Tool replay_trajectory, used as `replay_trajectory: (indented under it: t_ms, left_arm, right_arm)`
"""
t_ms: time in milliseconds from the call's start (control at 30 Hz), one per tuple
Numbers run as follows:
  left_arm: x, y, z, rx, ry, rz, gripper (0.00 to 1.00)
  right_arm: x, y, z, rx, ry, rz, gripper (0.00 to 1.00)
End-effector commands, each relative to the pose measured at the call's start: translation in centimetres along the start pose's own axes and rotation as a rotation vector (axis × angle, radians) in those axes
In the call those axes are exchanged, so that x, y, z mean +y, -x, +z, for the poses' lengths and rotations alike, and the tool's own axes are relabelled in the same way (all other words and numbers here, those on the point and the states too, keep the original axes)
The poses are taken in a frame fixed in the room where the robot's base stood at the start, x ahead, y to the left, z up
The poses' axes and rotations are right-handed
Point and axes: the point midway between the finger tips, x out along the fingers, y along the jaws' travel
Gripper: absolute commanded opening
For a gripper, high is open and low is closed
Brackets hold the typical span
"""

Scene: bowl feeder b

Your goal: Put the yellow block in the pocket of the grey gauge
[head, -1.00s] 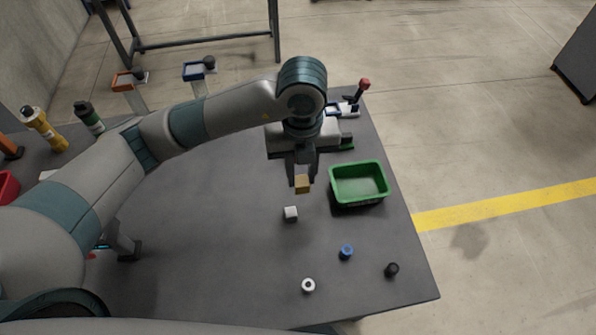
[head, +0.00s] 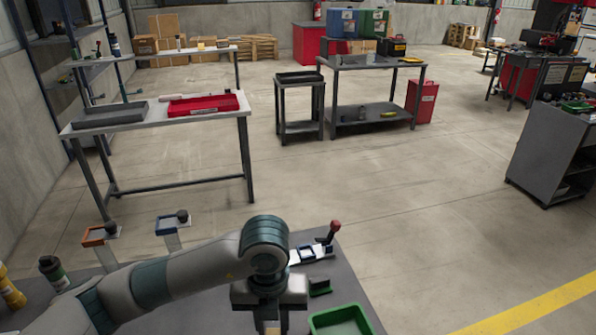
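My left gripper (head: 271,325) is at the bottom edge of the head view, pointing down, with its fingertips cut off by the frame. A bit of the yellow block (head: 272,328) shows between its fingers, which are shut on it. The block is left of the green bin. I cannot pick out the grey gauge or its pocket for sure. My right gripper is not in view.
A green bin (head: 341,313) is cut off at the bottom edge. Orange (head: 98,235) and blue (head: 171,224) frames stand left.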

Motion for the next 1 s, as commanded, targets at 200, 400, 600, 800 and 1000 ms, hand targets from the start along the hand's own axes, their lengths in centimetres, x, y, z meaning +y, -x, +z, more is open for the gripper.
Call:
replay_trajectory:
  t_ms: [200,400,600,800,1000]
  left_arm:
    - [1.6,0.4,0.3,-0.002,-0.292,0.003,0.03]
    - [3.2,0.8,0.6,-0.002,-0.593,0.006,0.03]
    - [4.7,1.3,0.8,-0.002,-0.891,0.007,0.03]
    - [6.2,1.8,0.9,0.000,-1.191,0.009,0.03]
    - [7.7,2.4,0.9,0.001,-1.488,0.008,0.03]
  right_arm:
    - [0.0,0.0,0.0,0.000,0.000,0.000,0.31]
    - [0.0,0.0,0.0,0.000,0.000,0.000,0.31]
    - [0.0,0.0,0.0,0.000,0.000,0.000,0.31]
    - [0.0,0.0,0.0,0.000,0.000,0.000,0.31]
    - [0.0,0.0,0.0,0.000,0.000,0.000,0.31]
